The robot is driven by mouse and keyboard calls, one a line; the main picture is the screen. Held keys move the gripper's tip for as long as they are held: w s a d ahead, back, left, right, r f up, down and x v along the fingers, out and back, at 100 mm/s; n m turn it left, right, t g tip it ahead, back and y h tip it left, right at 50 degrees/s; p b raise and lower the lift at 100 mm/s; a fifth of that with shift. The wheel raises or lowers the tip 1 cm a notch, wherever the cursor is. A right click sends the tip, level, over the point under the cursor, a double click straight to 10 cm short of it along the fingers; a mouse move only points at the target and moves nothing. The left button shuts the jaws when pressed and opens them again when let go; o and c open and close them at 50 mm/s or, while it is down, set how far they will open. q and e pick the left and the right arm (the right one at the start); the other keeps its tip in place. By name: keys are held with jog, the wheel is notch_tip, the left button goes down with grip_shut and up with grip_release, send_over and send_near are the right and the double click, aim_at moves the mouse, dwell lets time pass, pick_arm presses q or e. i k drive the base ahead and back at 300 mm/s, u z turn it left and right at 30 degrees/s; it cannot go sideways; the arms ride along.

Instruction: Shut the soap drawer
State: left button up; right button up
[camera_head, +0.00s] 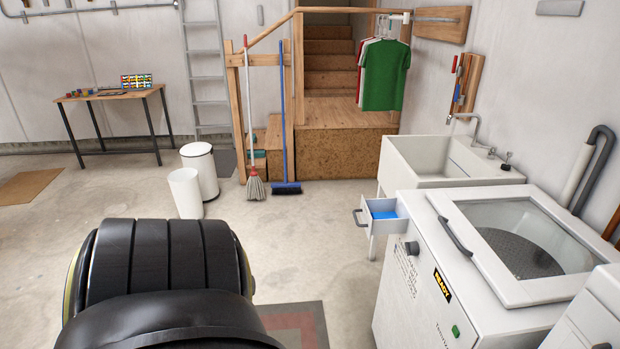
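The soap drawer (379,216) is pulled out from the front of the white washing machine (420,290), near its top left corner. It has a dark handle on its front, and something blue shows inside it. The machine's glass lid (525,240) is down. Neither of my grippers shows in the head view, so nothing of mine is seen touching the drawer.
A white sink (430,160) stands behind the machine. Two white bins (188,190), a mop (254,185) and a blue broom (285,186) stand at the back. The floor before the drawer is clear.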

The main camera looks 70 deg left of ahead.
aim_at(378, 216)
jog(key=u, duration=2.1)
jog(key=k, duration=0.65)
jog(key=z, duration=0.25)
jog(key=i, duration=0.5)
